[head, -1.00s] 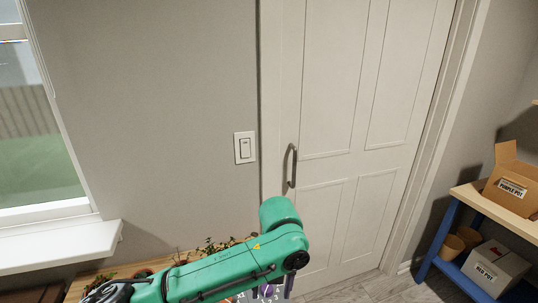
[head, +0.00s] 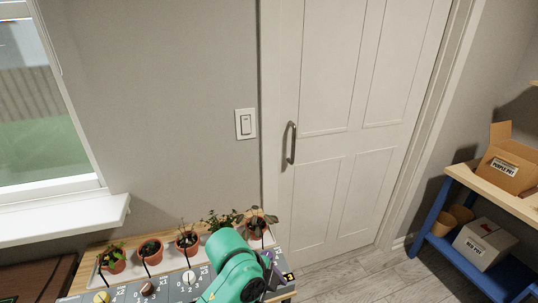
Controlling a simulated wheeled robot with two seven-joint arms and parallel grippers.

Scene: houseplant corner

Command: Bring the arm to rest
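One of my arms, green (head: 232,268), rises from the bottom edge in the head view. Its rounded joint stands in front of the plant bench, and it hides part of the grey dial panel. I cannot tell from this view which arm it is. No gripper fingers show, so neither gripper can be seen.
Several small plants in terracotta pots (head: 151,251) stand in a tray behind a grey dial panel (head: 171,288). A white door (head: 345,150) with a handle (head: 290,143) and a light switch (head: 245,124) are behind. At right, a blue shelf (head: 435,222) holds a cardboard box (head: 507,168) and a white box (head: 484,243).

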